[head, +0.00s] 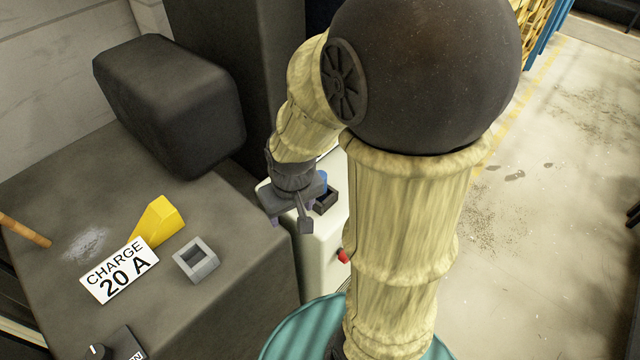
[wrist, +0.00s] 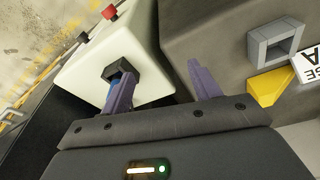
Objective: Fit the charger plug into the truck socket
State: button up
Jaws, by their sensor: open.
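The truck socket (head: 208,268) is a grey square frame with a dark opening, on top of the dark truck body. It also shows at the upper right of the wrist view (wrist: 258,52). A blue piece that looks like the charger plug (head: 323,178) stands at a black holder (head: 327,203) on the white cabinet. In the wrist view, the blue piece (wrist: 114,89) is mostly hidden behind my left finger. My gripper (wrist: 160,70) is open, with nothing seen between its purple fingers. It hangs close beside the holder; whether it touches the plug cannot be told.
A yellow wedge (head: 160,220) and a "CHARGE 20 A" sign (head: 119,270) lie by the socket. A big dark rounded block (head: 170,105) stands behind them. The white cabinet (head: 326,250) has a red knob (head: 343,256) on its side. Open floor lies to the right.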

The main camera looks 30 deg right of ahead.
jog(key=w+d+r+n+g+p, duration=0.1)
jog(key=w+d+r+p, duration=0.3)
jog(key=w+d+p, duration=0.1)
jog(key=w+d+r+n+g+p, duration=0.1)
jog(key=w+d+r+p, duration=0.3)
jog(key=d, duration=0.4)
jog(key=shift+w+r+n+p, duration=0.3)
jog(key=shift+w+n+p, duration=0.4)
jog(key=shift+p, duration=0.4)
jog(key=shift+f, duration=0.1)
notch_tip(320, 180, down, 12)
jog(key=p, duration=0.3)
jog(key=shift+a+f, duration=0.1)
jog(key=shift+f, duration=0.05)
